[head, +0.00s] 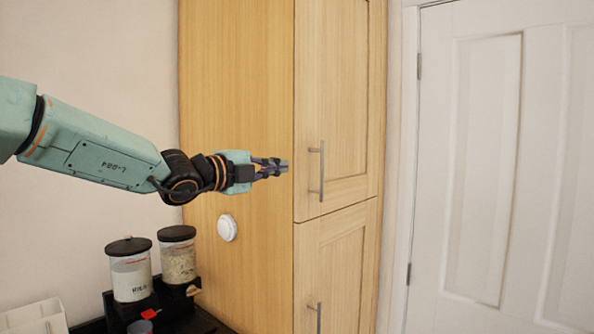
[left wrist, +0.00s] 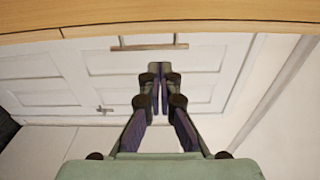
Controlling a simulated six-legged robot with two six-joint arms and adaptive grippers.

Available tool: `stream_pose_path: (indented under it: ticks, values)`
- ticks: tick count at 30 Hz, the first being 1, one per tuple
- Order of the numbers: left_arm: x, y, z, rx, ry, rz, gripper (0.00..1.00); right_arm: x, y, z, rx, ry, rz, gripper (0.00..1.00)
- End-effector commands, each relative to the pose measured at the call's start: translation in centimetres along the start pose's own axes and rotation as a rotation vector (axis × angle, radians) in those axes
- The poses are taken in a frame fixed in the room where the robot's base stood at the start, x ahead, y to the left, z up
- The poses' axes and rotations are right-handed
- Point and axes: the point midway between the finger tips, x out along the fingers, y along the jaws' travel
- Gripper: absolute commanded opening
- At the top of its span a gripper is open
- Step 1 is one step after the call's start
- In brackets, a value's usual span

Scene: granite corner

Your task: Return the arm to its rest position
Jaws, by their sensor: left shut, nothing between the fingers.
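My left arm (head: 95,150) reaches in from the left in the head view, stretched out nearly level. My left gripper (head: 284,165) is shut and empty, in front of the side of the tall wooden cabinet (head: 238,90). Its tips point right, toward the upper door's bar handle (head: 316,170), and appear apart from it. In the left wrist view, the left gripper's fingertips (left wrist: 160,68) are together with nothing between them. My right gripper is not in view.
A white round knob-like disc (head: 227,228) is on the cabinet side below the gripper. Two lidded dispensers, one white-filled (head: 131,275) and one grain-filled (head: 178,262), stand at lower left on a black stand. A white panelled door (head: 490,170) is at right.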

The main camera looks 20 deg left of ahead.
Motion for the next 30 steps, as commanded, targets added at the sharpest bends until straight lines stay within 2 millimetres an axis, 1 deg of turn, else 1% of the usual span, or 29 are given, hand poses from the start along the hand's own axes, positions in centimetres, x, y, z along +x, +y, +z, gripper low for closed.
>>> stream_pose_path:
  ticks: [1, 3, 6, 14, 17, 19, 20, 23, 24, 26, 27, 29, 30]
  values:
    - [-0.6, 0.0, 0.2, -0.002, 0.000, -0.002, 0.00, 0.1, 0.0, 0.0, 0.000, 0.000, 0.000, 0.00]
    - [-1.1, -0.1, 0.3, -0.001, 0.000, -0.002, 0.00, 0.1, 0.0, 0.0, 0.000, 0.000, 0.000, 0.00]
    - [-1.6, 0.0, 0.3, 0.000, 0.001, 0.000, 0.00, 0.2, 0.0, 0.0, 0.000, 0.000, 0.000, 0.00]
    - [-1.7, 0.0, 0.2, 0.012, 0.001, 0.001, 0.00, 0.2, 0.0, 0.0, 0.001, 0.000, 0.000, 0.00]
    - [-1.6, 0.2, 0.2, 0.094, -0.005, 0.014, 0.00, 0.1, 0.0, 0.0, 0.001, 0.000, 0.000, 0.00]
    - [-1.7, 1.1, 0.5, 0.230, -0.012, 0.056, 0.00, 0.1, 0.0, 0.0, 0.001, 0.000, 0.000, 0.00]
    - [-1.7, 1.9, 0.5, 0.310, -0.008, 0.085, 0.00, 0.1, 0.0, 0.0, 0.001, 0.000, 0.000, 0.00]
    - [-2.1, 5.2, -0.1, 0.627, 0.037, 0.208, 0.00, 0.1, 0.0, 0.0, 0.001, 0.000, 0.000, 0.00]
    - [-2.4, 6.7, -0.4, 0.766, 0.066, 0.258, 0.00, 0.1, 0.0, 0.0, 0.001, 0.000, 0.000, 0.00]
    - [-2.9, 9.1, -0.9, 0.981, 0.124, 0.336, 0.00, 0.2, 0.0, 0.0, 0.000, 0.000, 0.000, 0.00]
    - [-3.2, 11.3, -1.3, 1.127, 0.175, 0.391, 0.00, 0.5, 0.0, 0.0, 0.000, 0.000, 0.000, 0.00]
    - [-3.9, 15.2, -1.8, 1.352, 0.271, 0.477, 0.00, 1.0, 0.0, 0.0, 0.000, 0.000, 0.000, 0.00]
    - [-4.4, 17.8, -2.1, 1.501, 0.346, 0.529, 0.00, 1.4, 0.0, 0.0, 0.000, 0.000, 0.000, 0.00]
